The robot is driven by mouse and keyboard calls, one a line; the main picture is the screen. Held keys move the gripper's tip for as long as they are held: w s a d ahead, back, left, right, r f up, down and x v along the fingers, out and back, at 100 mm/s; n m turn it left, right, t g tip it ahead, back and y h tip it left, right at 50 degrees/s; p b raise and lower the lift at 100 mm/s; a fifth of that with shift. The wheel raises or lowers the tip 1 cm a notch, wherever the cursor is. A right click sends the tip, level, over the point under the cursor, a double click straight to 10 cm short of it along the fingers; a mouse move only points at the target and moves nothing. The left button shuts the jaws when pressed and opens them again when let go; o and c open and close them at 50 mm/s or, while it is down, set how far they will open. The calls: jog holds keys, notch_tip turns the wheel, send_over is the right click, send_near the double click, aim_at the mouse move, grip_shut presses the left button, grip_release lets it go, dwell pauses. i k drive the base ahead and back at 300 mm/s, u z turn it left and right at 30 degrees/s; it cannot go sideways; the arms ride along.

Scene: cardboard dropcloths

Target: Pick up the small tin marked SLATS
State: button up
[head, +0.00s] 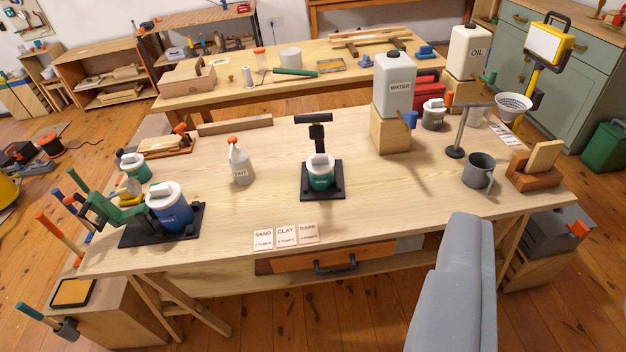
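Several small tins with white lids stand on the near workbench, and their labels are too small to read, so I cannot tell which is marked SLATS. A teal tin (320,177) sits on a black stand in the middle. A blue tin (171,211) sits on a black base at the left, beside a green clamp-like tool. A dark grey tin (433,117) stands at the back right. A grey part of my arm rises at lower right; no gripper fingers show.
The workbench (240,205) has cards SAND, CLAY and BARK (286,236) at its front edge. A spray bottle (240,163), a WATER container (394,85) on a wooden block, a grey mug (479,171) and a metal stand (462,140) also stand there.

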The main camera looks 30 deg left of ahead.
aim_at(322, 181)
jog(key=i, duration=1.5)
jog(key=u, duration=0.05)
